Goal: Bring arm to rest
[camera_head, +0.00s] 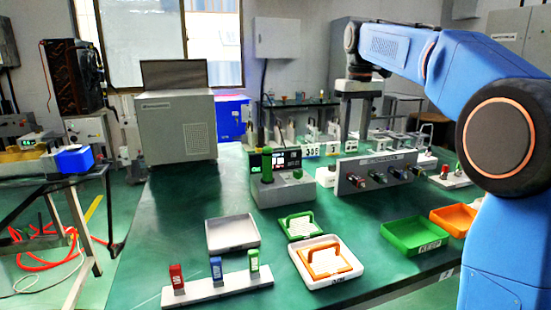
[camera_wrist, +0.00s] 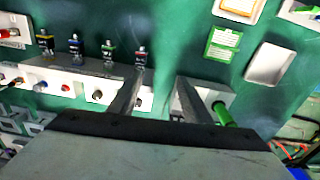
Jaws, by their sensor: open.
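My blue arm reaches in from the right in the head view, and my gripper (camera_head: 356,118) points down above the far part of the green table (camera_head: 160,220). In the wrist view my gripper (camera_wrist: 160,78) shows two separated fingers with nothing between them. I cannot tell the exact gap between fingertips and the things below.
A grey box with a green handle (camera_head: 285,190) stands left of the panel. In front lie a grey tray (camera_head: 232,233), a white tray (camera_head: 328,280), green (camera_head: 415,237) and orange (camera_head: 453,220) bins, and a rack (camera_head: 217,288).

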